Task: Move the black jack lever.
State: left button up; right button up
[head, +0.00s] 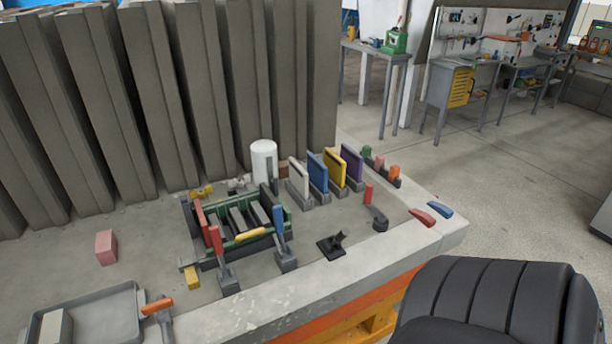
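A small black piece with a flat base and a short raised arm (332,245) stands on the grey bench top (300,262), near its front edge. It looks like the black jack lever, but it is too small to be sure. A dark grey curved piece (379,220) stands to its right, beside a red upright block (369,193). Neither of my grippers is in view. A black ribbed part of my own body fills the lower right corner, clear of the black piece.
A green-framed mould (238,241) with coloured upright levers stands left of the black piece. Coloured panels (333,168) and a white cylinder (264,160) stand behind. A grey tray (118,310) is front left. Grey slabs (180,95) line the back.

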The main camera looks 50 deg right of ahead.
aim_at(340, 236)
jog(key=i+j+z, duration=0.1)
jog(key=j+z, duration=0.25)
jog(key=i+j+z, duration=0.1)
jog(key=z, duration=0.25)
jog(key=j+z, duration=0.4)
jog(key=z, duration=1.05)
